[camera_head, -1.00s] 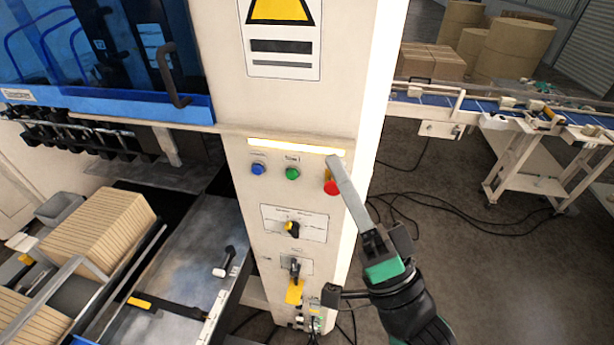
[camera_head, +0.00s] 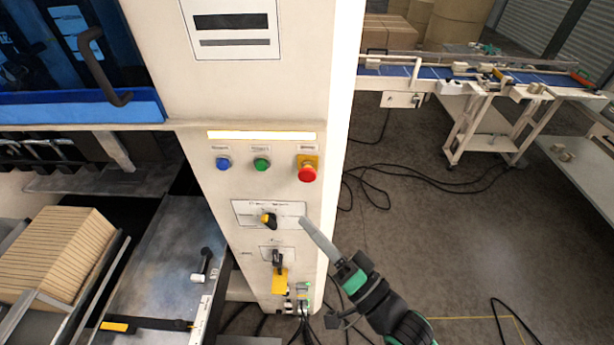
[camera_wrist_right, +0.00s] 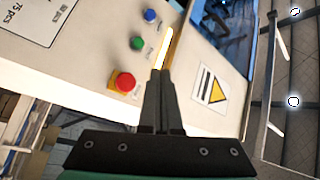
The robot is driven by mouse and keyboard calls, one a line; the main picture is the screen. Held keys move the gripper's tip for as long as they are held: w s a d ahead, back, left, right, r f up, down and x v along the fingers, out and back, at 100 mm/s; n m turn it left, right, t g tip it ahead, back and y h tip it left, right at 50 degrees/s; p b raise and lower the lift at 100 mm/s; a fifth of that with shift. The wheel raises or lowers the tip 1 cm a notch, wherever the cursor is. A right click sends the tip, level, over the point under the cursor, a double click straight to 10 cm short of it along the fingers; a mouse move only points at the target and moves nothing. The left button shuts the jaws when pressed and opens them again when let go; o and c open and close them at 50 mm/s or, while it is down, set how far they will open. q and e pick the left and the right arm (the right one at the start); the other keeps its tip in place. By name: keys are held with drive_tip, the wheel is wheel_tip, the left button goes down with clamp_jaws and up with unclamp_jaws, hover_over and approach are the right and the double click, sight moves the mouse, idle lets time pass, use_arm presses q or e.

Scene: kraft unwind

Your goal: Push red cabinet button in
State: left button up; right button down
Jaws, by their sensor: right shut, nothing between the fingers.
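The red mushroom button (camera_head: 307,174) sits on a yellow plate at the upper right of the white cabinet's front (camera_head: 225,145). It also shows in the right wrist view (camera_wrist_right: 125,82), left of the fingers. My right gripper (camera_head: 304,222) is shut and empty. In the head view its fingertips are below the red button, near the cabinet's right front edge, apart from the button. In the right wrist view the closed fingers (camera_wrist_right: 161,75) point toward the cabinet face. My left gripper is out of view.
A blue button (camera_head: 223,163) and a green button (camera_head: 261,164) are left of the red one. A yellow-black rotary switch (camera_head: 269,220) and a black handle (camera_head: 278,258) are below. A conveyor (camera_head: 470,75) stands at the back right. Cables lie on the floor.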

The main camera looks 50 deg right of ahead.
sight(302, 175)
drive_tip(key=w+d+b, duration=0.4)
drive_tip(key=w+d, duration=0.1)
drive_tip(key=d, duration=0.1)
drive_tip(key=shift+w+d, duration=0.3)
idle(1.9)
drive_tip(key=shift+w+d, duration=0.3)
drive_tip(key=shift+w+d+b, duration=0.3)
drive_tip(key=shift+d+b, duration=0.05)
drive_tip(key=shift+d, duration=0.1)
idle(0.7)
drive_tip(key=shift+a, duration=0.1)
drive_tip(key=shift+s+a+p, duration=0.55)
drive_tip(key=shift+s+a, duration=0.05)
drive_tip(key=shift+a, duration=0.1)
